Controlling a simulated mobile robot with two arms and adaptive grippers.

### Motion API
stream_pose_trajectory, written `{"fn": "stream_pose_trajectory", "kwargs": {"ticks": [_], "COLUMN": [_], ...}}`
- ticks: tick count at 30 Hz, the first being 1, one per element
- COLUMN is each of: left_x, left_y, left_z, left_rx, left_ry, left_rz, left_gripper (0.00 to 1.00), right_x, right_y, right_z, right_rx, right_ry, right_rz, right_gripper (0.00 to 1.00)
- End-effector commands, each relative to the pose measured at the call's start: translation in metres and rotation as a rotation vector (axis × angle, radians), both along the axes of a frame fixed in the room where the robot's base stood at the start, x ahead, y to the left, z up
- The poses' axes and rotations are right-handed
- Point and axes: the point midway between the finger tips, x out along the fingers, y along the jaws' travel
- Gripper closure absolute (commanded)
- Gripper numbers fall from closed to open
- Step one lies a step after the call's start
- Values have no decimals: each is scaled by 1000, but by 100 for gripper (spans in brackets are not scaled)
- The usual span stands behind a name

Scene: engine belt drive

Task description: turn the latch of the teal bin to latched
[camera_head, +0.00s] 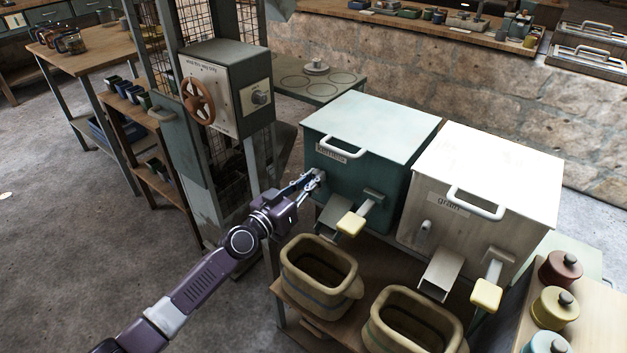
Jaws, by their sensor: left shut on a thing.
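The teal bin (378,185) stands on a wooden stand in the middle right, with a pale lid, a white lid handle (342,149) and a label on its front. Its latch is at the front left of the bin, largely hidden by my left gripper (318,177). My left gripper reaches in from the lower left and is shut on that latch, its fingertips against the bin's front. The latch's turned position cannot be made out. The right gripper is not in view.
A chute (331,217) and a lever with a yellow knob (351,224) project right of my gripper. A cream grain bin (482,218) stands alongside. Two baskets (318,270) sit below. A cabinet with a red handwheel (197,101) stands close behind my arm. Open floor lies left.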

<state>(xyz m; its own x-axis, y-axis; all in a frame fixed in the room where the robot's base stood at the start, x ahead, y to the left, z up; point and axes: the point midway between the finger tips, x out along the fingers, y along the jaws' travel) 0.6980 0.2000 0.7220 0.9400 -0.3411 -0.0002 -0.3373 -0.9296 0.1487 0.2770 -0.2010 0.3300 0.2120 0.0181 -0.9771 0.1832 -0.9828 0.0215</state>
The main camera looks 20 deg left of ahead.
Motion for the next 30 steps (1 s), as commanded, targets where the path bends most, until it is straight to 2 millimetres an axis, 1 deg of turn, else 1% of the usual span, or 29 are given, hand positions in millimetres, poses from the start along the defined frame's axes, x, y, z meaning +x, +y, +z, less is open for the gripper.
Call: {"fn": "stream_pose_trajectory", "kwargs": {"ticks": [1,18,24,30], "left_x": [0,3,4,4], "left_y": [1,8,11,12], "left_z": [-1,-5,-8,-10], "left_rx": [-34,-534,-714,-893], "left_ry": [11,193,258,323], "left_rz": [0,0,0,1], "left_gripper": [100,100,100,100], "right_x": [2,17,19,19], "right_y": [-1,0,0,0], "right_z": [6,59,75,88], "right_rx": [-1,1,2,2], "right_ry": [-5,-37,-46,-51], "right_rz": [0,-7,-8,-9], "right_gripper": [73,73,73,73]}}
